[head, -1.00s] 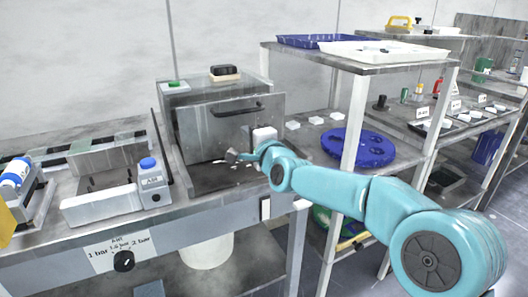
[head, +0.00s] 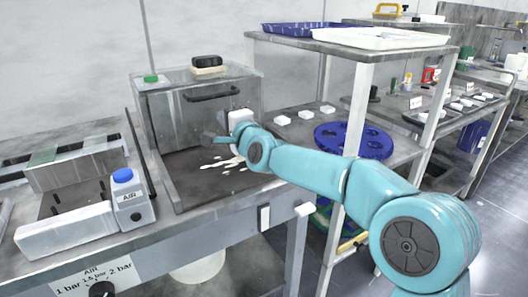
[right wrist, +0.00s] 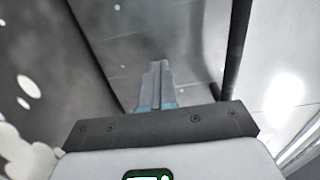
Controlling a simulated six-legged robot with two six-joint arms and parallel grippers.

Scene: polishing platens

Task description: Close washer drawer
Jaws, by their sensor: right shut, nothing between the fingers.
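The washer (head: 150,105) is a grey metal box on the bench, left of centre in the head view. Its upright drawer front (head: 180,118) carries a dark bar handle (head: 212,94). My right gripper (head: 212,137) is shut and empty, in front of this panel and below the handle. In the right wrist view the closed fingers (right wrist: 155,80) point at a grey metal surface (right wrist: 120,45). I cannot tell whether they touch it. My right wrist hides part of the panel's right side. My left gripper is not in view.
White foam (head: 228,162) lies on the dark surface before the panel. A blue-capped AIR bottle (head: 128,198) stands left. A black item and a green button (head: 151,78) sit on the washer top. Right is a shelf with a blue disc (head: 353,140) and a white post (head: 357,110).

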